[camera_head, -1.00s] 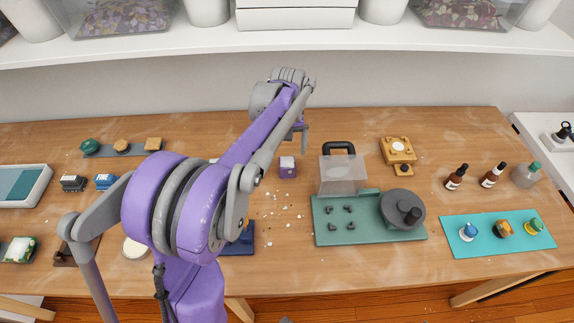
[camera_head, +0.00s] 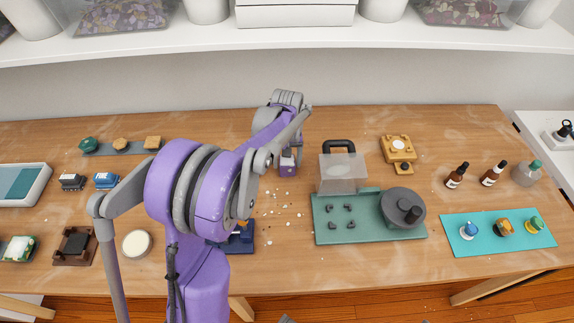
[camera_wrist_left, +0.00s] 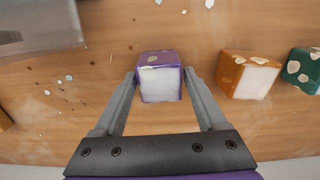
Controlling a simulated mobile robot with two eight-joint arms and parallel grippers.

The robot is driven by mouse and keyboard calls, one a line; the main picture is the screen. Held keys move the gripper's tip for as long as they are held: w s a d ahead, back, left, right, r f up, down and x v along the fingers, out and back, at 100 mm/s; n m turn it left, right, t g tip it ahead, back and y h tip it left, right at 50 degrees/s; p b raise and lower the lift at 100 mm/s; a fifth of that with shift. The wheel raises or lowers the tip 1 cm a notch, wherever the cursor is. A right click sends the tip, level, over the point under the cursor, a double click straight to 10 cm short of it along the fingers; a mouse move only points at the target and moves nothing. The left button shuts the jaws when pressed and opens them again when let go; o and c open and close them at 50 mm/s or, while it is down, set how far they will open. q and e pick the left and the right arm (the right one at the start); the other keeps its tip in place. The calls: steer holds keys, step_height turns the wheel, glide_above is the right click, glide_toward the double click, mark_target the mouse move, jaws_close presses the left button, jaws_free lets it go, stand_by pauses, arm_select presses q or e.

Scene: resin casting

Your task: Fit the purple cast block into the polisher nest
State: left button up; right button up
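The purple cast block (camera_head: 287,170) stands on the table left of the polisher, its pale face toward the front. My left gripper (camera_head: 288,158) is over it, pointing down. In the left wrist view the block (camera_wrist_left: 159,80) lies between the two fingertips, with thin gaps or light contact at its sides; the fingers look open around it. The polisher (camera_head: 372,233) is a green plate with a grey wheel (camera_head: 402,208) at its right. Its nest (camera_head: 341,215), several small grey corner posts, is empty. My right gripper is not in view.
In the left wrist view an orange block (camera_wrist_left: 249,75) and a green block (camera_wrist_left: 302,70) stand right of the purple one. A clear guard (camera_head: 343,173) rises behind the nest. Pale chips litter the table. A teal mat (camera_head: 490,245) with knobbed pieces lies right of the polisher.

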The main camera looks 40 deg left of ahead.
arm_select(q)
jaws_close()
